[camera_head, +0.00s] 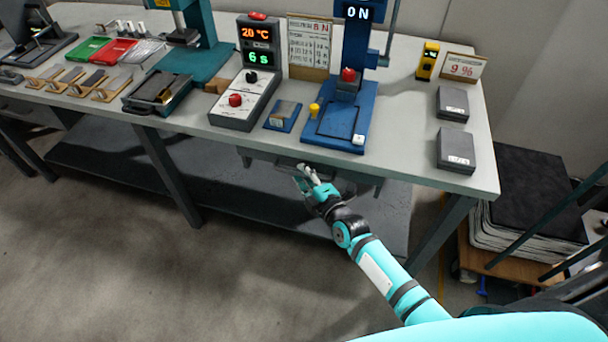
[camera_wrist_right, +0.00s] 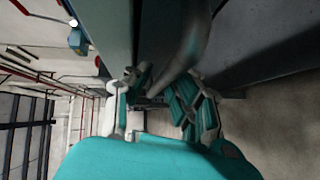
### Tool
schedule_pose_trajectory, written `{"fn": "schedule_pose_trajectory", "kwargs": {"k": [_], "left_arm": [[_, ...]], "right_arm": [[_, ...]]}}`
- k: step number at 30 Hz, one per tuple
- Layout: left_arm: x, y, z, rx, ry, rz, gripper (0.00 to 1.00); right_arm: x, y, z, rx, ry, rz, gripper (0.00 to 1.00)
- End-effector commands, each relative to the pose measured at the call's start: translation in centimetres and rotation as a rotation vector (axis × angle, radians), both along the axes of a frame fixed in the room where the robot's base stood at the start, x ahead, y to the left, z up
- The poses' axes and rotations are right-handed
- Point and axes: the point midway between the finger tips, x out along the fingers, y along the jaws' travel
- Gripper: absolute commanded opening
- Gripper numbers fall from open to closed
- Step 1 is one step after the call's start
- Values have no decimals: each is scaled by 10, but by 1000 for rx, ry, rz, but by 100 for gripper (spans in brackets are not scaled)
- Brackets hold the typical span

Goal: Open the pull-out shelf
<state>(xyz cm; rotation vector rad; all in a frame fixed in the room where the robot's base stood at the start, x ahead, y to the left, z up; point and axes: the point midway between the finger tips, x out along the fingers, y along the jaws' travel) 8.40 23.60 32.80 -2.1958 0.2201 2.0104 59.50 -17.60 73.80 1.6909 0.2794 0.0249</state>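The pull-out shelf (camera_head: 358,180) shows as a dark strip under the front edge of the workbench, below the blue press. My right gripper (camera_head: 306,178) is just in front of it, under the bench edge. In the right wrist view, a curved grey bar (camera_wrist_right: 186,62), which looks like a handle, reaches toward the space between my right gripper's fingers (camera_wrist_right: 160,100). The fingers are apart. I cannot tell whether they touch the bar. My left gripper is not in view.
The workbench (camera_head: 400,150) carries a blue press (camera_head: 345,110), a control box (camera_head: 245,100) and two grey boxes (camera_head: 455,148) near its right end. A lower shelf (camera_head: 110,165) runs beneath. The floor (camera_head: 130,270) in front is clear.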

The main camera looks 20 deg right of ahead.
Motion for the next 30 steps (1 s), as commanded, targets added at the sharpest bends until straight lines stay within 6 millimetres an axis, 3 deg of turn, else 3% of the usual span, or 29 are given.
{"fn": "schedule_pose_trajectory", "kwargs": {"k": [8,14,30], "left_arm": [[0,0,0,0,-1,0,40],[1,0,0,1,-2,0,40],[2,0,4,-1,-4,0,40]], "right_arm": [[2,1,0,0,0,0,21],[2,0,0,0,0,0,0],[-2,3,2,4,-2,-1,0]]}}
